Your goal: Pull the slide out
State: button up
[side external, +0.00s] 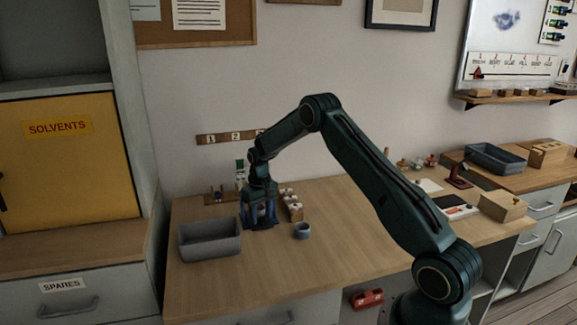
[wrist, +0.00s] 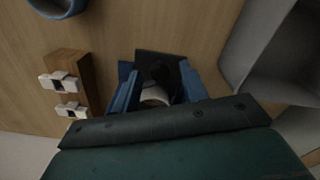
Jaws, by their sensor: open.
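My gripper (side external: 260,218) points down over the wooden bench, between a grey bin and a wooden block with white fittings. In the wrist view its blue fingers (wrist: 158,88) are apart, on either side of a dark piece (wrist: 152,58) with a rounded dark part and a pale ring. I cannot tell whether the fingers touch it. No part is clearly recognisable as the slide; the dark piece may belong to it. In the side view my gripper hides this piece. My wrist housing covers the lower part of the wrist view.
The grey bin (side external: 209,246) stands left of my gripper. The wooden block (side external: 293,210) is close on the right, with a small blue-grey cup (side external: 302,231) in front of it. A small rack (side external: 220,197) stands behind left. The bench front is clear.

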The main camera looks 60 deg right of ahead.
grip_shut()
jog(key=shift+s+a, duration=3.3)
jog(key=shift+a, duration=0.1)
grip_release()
